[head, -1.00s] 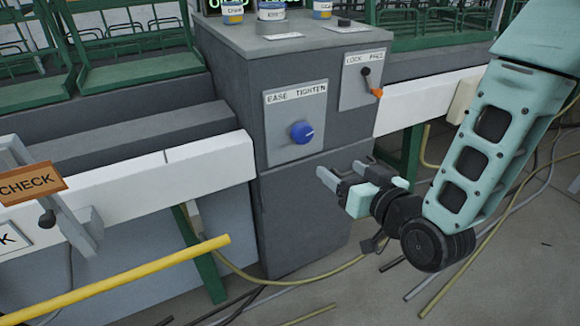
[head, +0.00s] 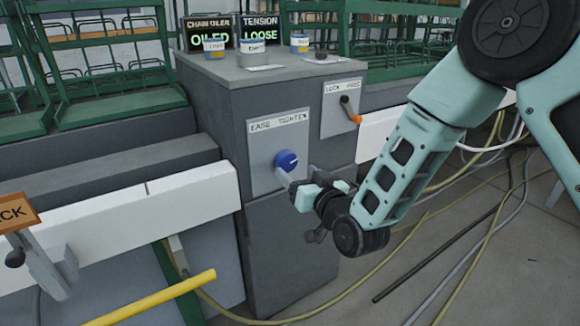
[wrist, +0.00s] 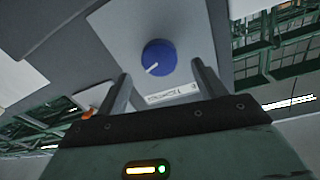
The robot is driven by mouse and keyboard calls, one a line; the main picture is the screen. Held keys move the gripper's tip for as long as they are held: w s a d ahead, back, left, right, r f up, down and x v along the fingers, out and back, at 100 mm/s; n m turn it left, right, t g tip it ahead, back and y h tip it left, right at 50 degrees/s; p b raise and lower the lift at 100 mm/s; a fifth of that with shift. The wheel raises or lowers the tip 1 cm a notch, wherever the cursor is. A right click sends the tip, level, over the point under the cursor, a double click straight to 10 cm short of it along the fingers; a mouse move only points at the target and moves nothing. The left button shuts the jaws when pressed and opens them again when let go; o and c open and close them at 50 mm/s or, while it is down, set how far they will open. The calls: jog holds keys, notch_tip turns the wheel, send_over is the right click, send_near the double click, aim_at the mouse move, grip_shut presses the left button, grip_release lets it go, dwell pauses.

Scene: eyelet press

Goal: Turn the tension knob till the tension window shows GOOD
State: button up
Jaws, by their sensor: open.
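The blue tension knob (head: 286,160) sits on a pale plate (head: 262,185) labelled EASE on the left and TIGHTEN on the right. Its white mark points to the right in the head view. The tension window (head: 261,30) on top of the cabinet reads LOOSE. My gripper (head: 297,177) is open just in front of the knob, slightly low and right of it in the head view. In the wrist view the knob (wrist: 158,58) appears between the two finger tips, with nothing gripped. I cannot tell whether either finger touches it.
A lever with an orange tip (head: 355,119) is on the LOCK/FREE plate (head: 340,95), right of the knob. The chain oiler window (head: 208,34) reads OILED. Small tins (head: 299,42) stand on the cabinet top. A yellow bar (head: 160,299) crosses the lower left. Cables lie on the floor.

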aim_at(289, 164)
jog(key=x, duration=0.5)
jog(key=c, duration=1)
